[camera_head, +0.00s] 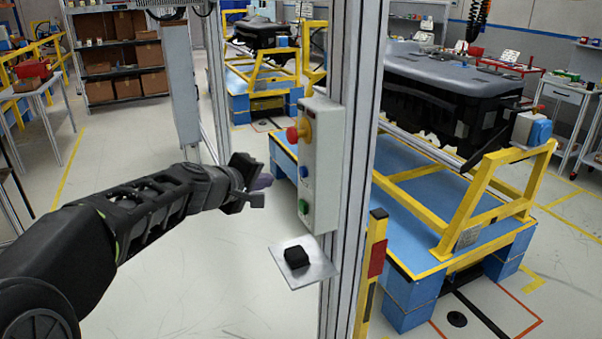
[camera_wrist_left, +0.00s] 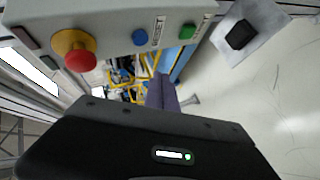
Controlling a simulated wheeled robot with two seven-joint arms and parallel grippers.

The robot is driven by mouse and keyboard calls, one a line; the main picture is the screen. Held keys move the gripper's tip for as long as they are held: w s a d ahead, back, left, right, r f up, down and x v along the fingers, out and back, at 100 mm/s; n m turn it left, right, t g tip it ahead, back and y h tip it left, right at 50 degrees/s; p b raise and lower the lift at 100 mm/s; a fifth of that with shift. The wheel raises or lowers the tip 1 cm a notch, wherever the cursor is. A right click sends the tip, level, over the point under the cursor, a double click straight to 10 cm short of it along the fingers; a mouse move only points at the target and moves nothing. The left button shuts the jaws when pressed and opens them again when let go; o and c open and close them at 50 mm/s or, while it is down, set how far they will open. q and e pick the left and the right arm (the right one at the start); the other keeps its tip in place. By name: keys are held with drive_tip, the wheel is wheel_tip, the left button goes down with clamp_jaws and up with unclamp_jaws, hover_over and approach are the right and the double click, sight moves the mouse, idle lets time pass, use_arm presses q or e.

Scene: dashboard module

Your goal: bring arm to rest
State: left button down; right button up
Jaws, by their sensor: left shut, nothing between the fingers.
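My left arm reaches in from the left in the head view, and its left gripper (camera_head: 258,184) is shut and empty. It is just left of the grey control box (camera_head: 322,165) on the metal post. In the left wrist view the shut fingers (camera_wrist_left: 163,92) point away below the box, which spans the top. The box carries a red knob on a yellow base (camera_head: 296,133), a blue button (camera_head: 303,171) and a green button (camera_head: 303,206). I cannot tell whether the fingers touch the box. My right gripper is not in view.
A metal plate with a small black block (camera_head: 297,257) juts out below the box. The tall post (camera_head: 357,120) stands right of the gripper. Behind it, a dashboard module (camera_head: 440,95) rests on a yellow frame (camera_head: 480,195) over a blue platform.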

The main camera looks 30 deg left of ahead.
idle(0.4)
use_arm(q)
drive_tip(key=s+d+f+m+g+h, duration=0.15)
drive_tip(key=d+f, duration=0.35)
drive_tip(key=f, duration=0.6)
drive_tip(key=d+f+m+g+h, duration=0.1)
drive_tip(key=d+f+m+g, duration=0.15)
drive_tip(key=d+f, duration=0.6)
drive_tip(key=s+d+f+m+g+h, duration=0.1)
drive_tip(key=d+f+g, duration=0.1)
drive_tip(key=f, duration=1.2)
drive_tip(key=s+d+f+m+g+h, duration=0.1)
drive_tip(key=s+d+f+m+g, duration=0.2)
drive_tip(key=s+d+f, duration=0.6)
drive_tip(key=s+d+f+m+g+h, duration=0.1)
drive_tip(key=s+d+f+m+g, duration=0.2)
drive_tip(key=s+d+f, duration=0.7)
drive_tip(key=s+d+m, duration=0.1)
drive_tip(key=s+m, duration=0.1)
drive_tip(key=s, duration=0.3)
drive_tip(key=shift+d+m, duration=0.3)
drive_tip(key=shift+d, duration=0.05)
